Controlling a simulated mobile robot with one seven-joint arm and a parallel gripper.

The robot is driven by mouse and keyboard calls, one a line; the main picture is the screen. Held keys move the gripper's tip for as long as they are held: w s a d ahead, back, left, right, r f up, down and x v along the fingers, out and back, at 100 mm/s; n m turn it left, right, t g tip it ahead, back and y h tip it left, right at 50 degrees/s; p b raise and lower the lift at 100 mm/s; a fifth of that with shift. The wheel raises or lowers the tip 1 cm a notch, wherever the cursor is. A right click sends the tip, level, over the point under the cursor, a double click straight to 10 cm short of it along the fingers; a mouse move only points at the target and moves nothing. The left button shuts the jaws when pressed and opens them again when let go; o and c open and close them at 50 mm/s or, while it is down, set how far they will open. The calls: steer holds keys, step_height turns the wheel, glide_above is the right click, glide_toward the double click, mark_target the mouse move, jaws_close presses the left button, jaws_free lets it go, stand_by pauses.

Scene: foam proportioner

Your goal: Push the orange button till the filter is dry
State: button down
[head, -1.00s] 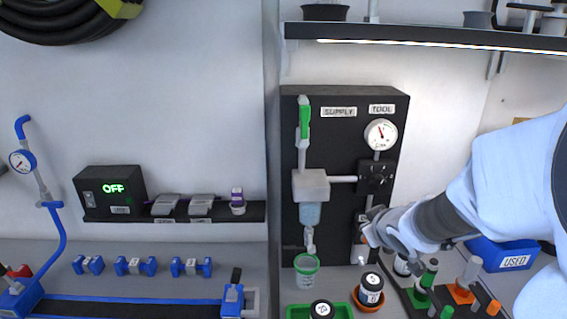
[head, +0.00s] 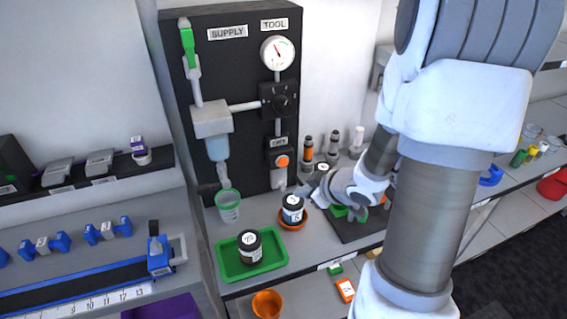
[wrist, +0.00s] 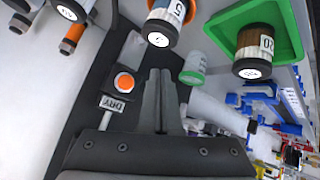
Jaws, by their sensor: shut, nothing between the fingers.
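The orange button (head: 282,161) sits on a dark box under the DRY label (head: 279,141) on the black supply panel. It also shows in the wrist view (wrist: 124,83), uncovered, just left of my fingertips. The filter, a clear bowl with a bluish tint (head: 218,148), hangs under a grey block on the panel. Whether it is wet inside is too small to tell. My gripper (head: 318,197) is right of and below the button in the head view. In the wrist view its fingers (wrist: 160,76) are shut and empty, apart from the button in the picture.
A jar (head: 249,246) stands on a green tray (head: 227,270); another jar (head: 292,210) sits on an orange dish (head: 294,224). A pressure gauge (head: 278,53) and a dark knob (head: 281,101) are above the button.

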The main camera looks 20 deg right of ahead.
mark_target(281, 167)
steer(key=w, duration=0.7)
steer(key=shift+r+p, duration=0.1)
steer(key=shift+p, duration=0.25)
steer(key=shift+w, duration=0.85)
steer(key=shift+w+p, duration=0.1)
steer(key=shift+p, duration=0.2)
stand_by(0.7)
steer(key=shift+w, duration=0.35)
steer(key=shift+w+p, duration=0.45)
stand_by(0.8)
steer(key=shift+s, duration=0.9)
steer(key=shift+s+b, duration=0.3)
steer(key=shift+s, duration=2.2)
